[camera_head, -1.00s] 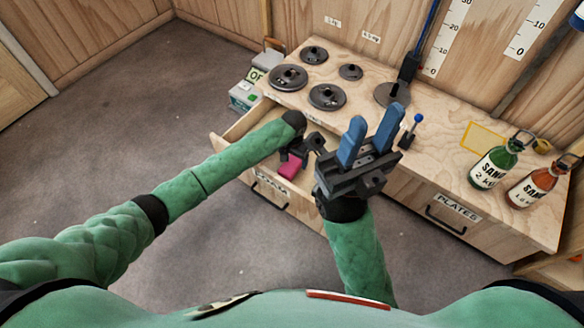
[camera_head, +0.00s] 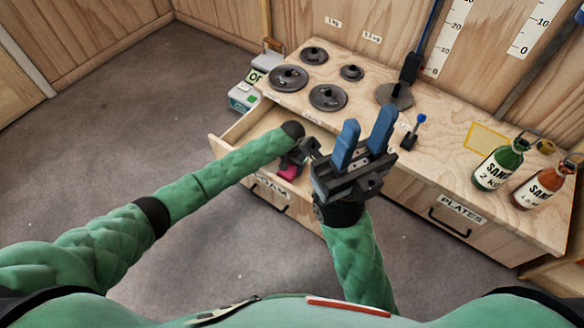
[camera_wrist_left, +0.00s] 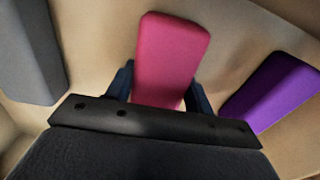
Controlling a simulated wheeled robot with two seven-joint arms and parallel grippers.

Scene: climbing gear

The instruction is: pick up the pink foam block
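The pink foam block (camera_head: 289,174) lies in the open drawer, partly hidden by my left gripper (camera_head: 292,160) in the head view. In the left wrist view the pink block (camera_wrist_left: 170,55) reaches between the two dark fingers of my left gripper (camera_wrist_left: 160,90). The fingers stand apart, one on each side of the block, very close to it. A firm grip on it does not show. My right gripper (camera_head: 364,146) is raised in front of the bench, its blue fingers apart and nothing between them.
A purple block (camera_wrist_left: 270,90) lies right of the pink one in the drawer, and a grey block (camera_wrist_left: 30,50) left. The drawer front (camera_head: 262,187) stands out from the bench (camera_head: 440,160). Weight plates (camera_head: 328,97) and bottles (camera_head: 497,165) stand on top.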

